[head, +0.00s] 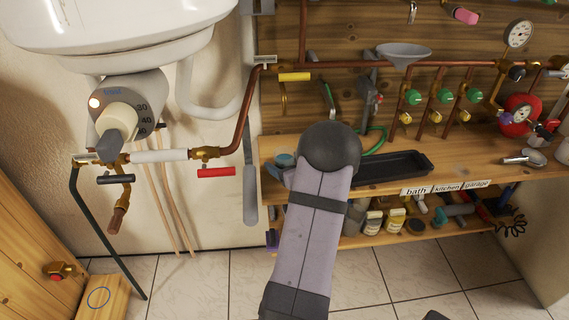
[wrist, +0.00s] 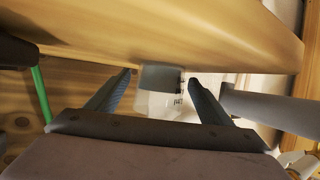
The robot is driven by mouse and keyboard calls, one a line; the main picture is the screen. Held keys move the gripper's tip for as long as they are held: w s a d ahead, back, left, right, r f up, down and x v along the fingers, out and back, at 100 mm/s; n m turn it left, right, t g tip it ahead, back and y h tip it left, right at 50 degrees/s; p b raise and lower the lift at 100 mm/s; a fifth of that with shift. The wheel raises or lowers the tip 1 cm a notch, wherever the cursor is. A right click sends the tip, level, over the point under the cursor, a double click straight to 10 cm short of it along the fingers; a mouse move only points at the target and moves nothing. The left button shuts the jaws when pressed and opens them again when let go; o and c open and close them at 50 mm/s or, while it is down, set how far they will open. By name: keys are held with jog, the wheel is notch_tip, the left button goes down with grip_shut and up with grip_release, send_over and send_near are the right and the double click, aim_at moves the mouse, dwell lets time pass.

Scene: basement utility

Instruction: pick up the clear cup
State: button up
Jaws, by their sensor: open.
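The clear cup (wrist: 158,103) shows in the wrist view as a see-through vessel with a grey band at its upper end in the picture and dark printed marks on its side. My gripper (wrist: 160,84) is open, with one finger on each side of the cup. A gap shows between the cup and the left finger; the right finger is close to the cup, and I cannot tell if they touch. In the head view my arm (head: 312,220) hides most of the gripper's area. A small blue-grey round thing shows just left of the arm, too small to name surely.
The wooden bench (head: 450,155) holds a black tray (head: 393,168) right of my arm. Pipes with green valves (head: 412,97) rise behind it. A grey hanging bar (head: 250,195) is at the bench's left end. A lower shelf holds bottles (head: 395,218). The tiled floor in front is mostly clear.

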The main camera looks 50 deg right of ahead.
aim_at(285, 153)
jog(key=shift+w+d+f, duration=0.1)
jog(key=shift+w, duration=0.15)
jog(key=shift+c, duration=0.7)
jog(key=c, duration=1.3)
notch_tip(285, 153, up, 10)
jog(key=shift+r+p, duration=0.1)
jog(key=shift+p, duration=0.9)
